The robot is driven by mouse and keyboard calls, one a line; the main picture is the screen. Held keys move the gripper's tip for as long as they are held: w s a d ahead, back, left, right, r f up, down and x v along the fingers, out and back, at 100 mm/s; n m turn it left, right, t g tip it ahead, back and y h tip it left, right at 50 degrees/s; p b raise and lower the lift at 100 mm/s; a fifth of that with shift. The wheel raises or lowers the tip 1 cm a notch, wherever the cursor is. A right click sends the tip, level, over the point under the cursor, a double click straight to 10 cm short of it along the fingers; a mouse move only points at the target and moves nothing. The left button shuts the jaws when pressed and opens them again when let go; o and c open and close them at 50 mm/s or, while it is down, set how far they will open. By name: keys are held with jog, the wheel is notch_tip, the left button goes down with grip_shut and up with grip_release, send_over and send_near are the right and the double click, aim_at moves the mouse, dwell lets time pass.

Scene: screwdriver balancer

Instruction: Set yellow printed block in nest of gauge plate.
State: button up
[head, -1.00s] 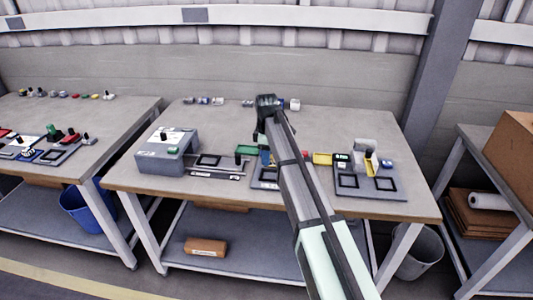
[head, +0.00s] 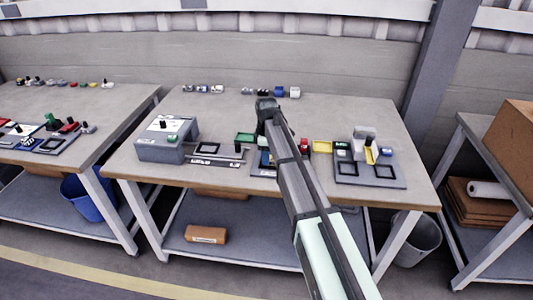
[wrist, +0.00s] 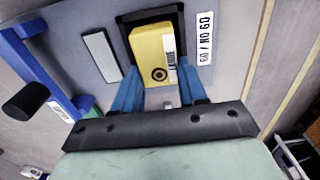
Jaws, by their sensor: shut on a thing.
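The yellow printed block (wrist: 150,45) is between the two blue fingers of my gripper (wrist: 159,78) in the wrist view. It has a dark round mark and a white printed label on its face. My gripper is shut on it. The black-rimmed nest (wrist: 124,22) of the grey gauge plate (wrist: 87,18) lies around the block's outline. I cannot tell whether the block is above the nest or down inside it. The plate carries a "GO / NO GO" label. In the head view my arm hides the block and most of the plate (head: 257,170).
A blue clamp-like part with a black knob (wrist: 25,100) stands left of the plate in the wrist view.

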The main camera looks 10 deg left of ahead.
jog(key=o, duration=1.2)
jog(key=shift+o, duration=0.2)
jog(key=shift+r, duration=0.1)
notch_tip(320, 180, up, 14)
jog(key=shift+f, duration=0.2)
jog(key=shift+r, duration=0.1)
jog(key=shift+r, duration=2.4)
